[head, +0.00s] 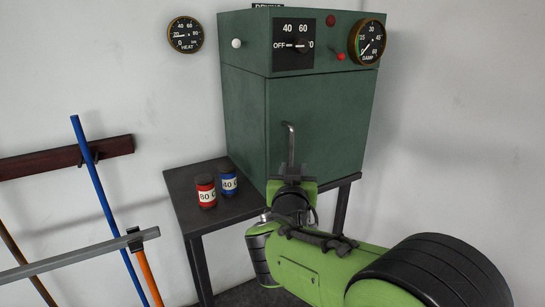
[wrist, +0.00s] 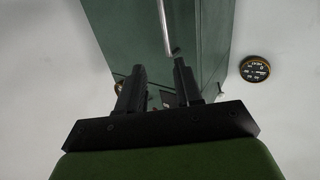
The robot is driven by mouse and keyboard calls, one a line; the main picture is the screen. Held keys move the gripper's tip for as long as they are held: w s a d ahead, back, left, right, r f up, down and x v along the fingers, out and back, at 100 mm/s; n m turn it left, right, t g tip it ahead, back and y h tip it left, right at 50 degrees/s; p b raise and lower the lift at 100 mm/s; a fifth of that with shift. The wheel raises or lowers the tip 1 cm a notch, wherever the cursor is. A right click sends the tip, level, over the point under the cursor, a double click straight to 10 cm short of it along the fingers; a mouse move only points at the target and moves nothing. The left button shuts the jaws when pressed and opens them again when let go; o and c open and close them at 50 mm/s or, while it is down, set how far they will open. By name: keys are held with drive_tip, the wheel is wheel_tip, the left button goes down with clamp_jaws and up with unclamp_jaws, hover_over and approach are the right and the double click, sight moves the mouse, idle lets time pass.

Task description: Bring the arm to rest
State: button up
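My arm is green and black and reaches from the lower right in the head view. My gripper (head: 291,172) is in front of the green cabinet (head: 315,115), just below the door's metal handle (head: 291,143). In the wrist view my gripper (wrist: 159,70) has its two black fingers apart, with a gap between them. The handle (wrist: 164,25) shows there just beyond the fingertips, in line with the gap. I cannot tell whether it touches them. No object is seen held. The cabinet door looks closed.
The cabinet stands on a dark table (head: 185,185) with a red jar (head: 206,191) and a blue jar (head: 228,181). A wall rack (head: 65,158) and poles stand left.

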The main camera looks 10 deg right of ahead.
drive_tip(key=s+d+r+g+p, duration=0.2)
drive_tip(key=s, duration=0.3)
drive_tip(key=s+d+r+g+p, duration=0.2)
drive_tip(key=s+p, duration=0.1)
drive_tip(key=s, duration=0.2)
drive_tip(key=s+a+f+n+g+y+p, duration=0.1)
drive_tip(key=s+f+g+y+p, duration=0.1)
drive_tip(key=s, duration=0.9)
drive_tip(key=s+a+f+n+g+y+p, duration=0.2)
drive_tip(key=s+g, duration=0.3)
drive_tip(key=s, duration=0.7)
drive_tip(key=shift+s+a+y+p, duration=0.2)
drive_tip(key=shift+y+p, duration=0.2)
drive_tip(key=shift+p, duration=0.25)
